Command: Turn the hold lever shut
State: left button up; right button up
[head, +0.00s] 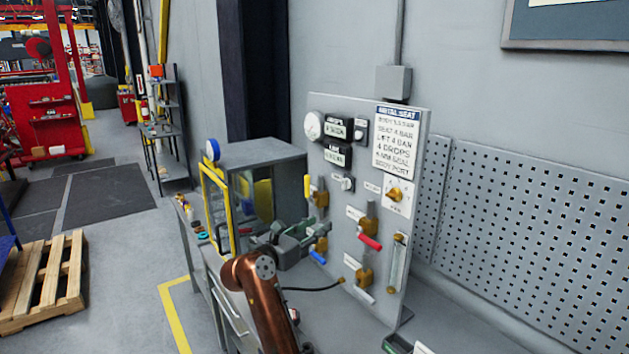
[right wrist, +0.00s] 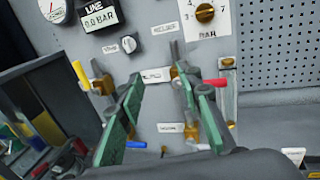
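A grey upright panel (head: 345,150) carries several small brass valves with coloured levers. A red lever (head: 370,242) slants out from the middle valve; it also shows in the right wrist view (right wrist: 217,82). A yellow lever (right wrist: 80,73) is at the left, and a blue lever (head: 318,257) is lower. The small labels are too blurred to tell surely which lever is marked hold. My right gripper (head: 308,233) is open and empty in front of the panel. In the right wrist view its green-padded fingers (right wrist: 158,78) straddle a white label, with the red lever just outside the right finger.
A grey cabinet with a yellow-framed door (head: 262,155) stands left of the panel. A perforated board (head: 530,230) is on the wall at right. A dial (head: 396,192) and a printed sign (head: 396,143) are on the panel. The grey bench is mostly clear at front right.

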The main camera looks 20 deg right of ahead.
aim_at(308, 191)
jog(key=i, duration=1)
